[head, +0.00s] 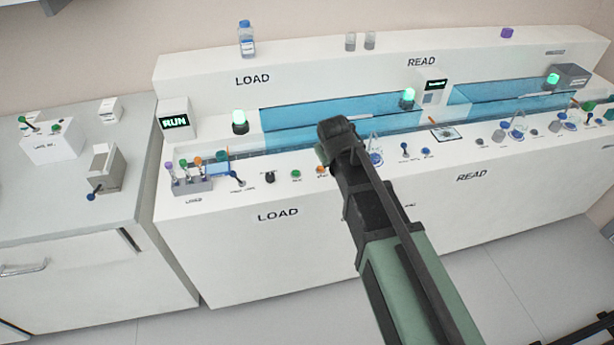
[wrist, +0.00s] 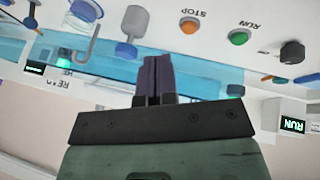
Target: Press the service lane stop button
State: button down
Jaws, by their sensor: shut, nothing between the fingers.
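In the wrist view an orange-red button (wrist: 189,25) sits on the white panel, labelled STOP. A green button (wrist: 238,37) labelled RUN is beside it on the right. In the head view the orange button (head: 321,170) shows just left of my arm, and the green button (head: 295,174) is left of it. My gripper (wrist: 154,58) is shut and empty, its dark purple fingers left of and below the STOP button in the wrist picture, apart from it in that picture. In the head view my fingertips are hidden by the wrist. I cannot read any service lane label.
A black knob (head: 270,177) and a small lever (head: 237,178) are left of the buttons. A tube rack (head: 192,186) stands at the LOAD end. Blue clear panels (head: 300,120) line the track behind. A RUN display (head: 174,122) and lit green lamps (head: 239,118) stand along it.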

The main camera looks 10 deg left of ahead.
aim_at(319, 168)
jog(key=w+a+r+n+t, duration=0.2)
jog(key=w+a+t, duration=0.1)
jog(key=w+a, duration=0.1)
jog(key=shift+w+a+r+n+y, duration=0.35)
jog(key=shift+w+a+n+y, duration=0.05)
jog(key=shift+w, duration=0.35)
jog(key=shift+f, duration=0.1)
notch_tip(319, 168, down, 9)
jog(key=b, duration=0.8)
jog(key=shift+b, duration=0.4)
dwell(0.6)
jog(key=shift+f+b, duration=0.25)
jog(key=shift+b, duration=0.1)
